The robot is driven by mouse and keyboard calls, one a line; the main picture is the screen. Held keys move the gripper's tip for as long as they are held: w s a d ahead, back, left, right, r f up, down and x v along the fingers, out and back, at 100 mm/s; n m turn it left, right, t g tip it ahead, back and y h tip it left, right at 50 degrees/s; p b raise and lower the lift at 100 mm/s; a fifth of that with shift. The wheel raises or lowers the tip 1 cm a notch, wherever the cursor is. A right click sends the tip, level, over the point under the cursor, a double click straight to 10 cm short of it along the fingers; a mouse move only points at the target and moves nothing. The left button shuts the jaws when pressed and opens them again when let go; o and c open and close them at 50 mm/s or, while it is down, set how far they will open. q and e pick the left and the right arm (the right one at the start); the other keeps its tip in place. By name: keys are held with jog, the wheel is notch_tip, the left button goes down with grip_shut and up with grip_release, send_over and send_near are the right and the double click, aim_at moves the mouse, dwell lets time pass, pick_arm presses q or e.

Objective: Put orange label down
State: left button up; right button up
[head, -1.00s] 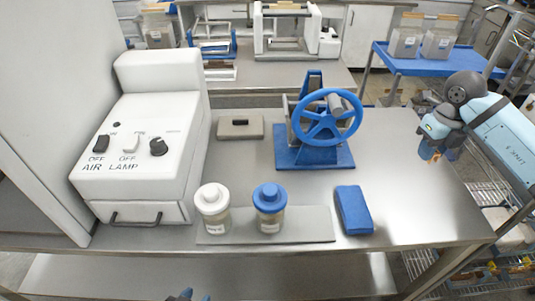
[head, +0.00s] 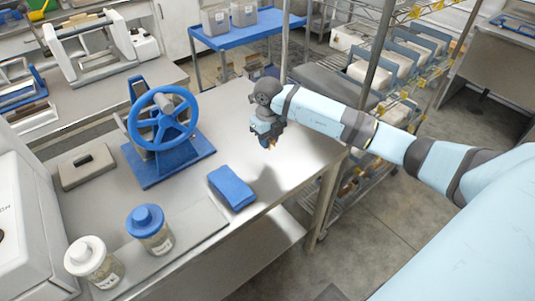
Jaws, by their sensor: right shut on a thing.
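My right gripper (head: 269,142) is in the head view, over the right part of the steel bench, pointing down. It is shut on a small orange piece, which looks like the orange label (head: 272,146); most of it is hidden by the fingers. It appears to be above the bench top, beyond and to the right of a folded blue cloth (head: 232,187). I cannot tell the exact gap to the surface. My left gripper is not in view.
A blue handwheel device (head: 162,125) stands on the bench (head: 222,122). A wire shelf rack (head: 375,110) is beyond the bench's right edge. Bench around the gripper is clear.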

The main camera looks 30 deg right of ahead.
aim_at(268, 162)
notch_tip(268, 162, down, 7)
jog(key=shift+r, duration=0.1)
dwell(0.3)
jog(key=shift+f, duration=0.25)
jog(key=o, duration=0.9)
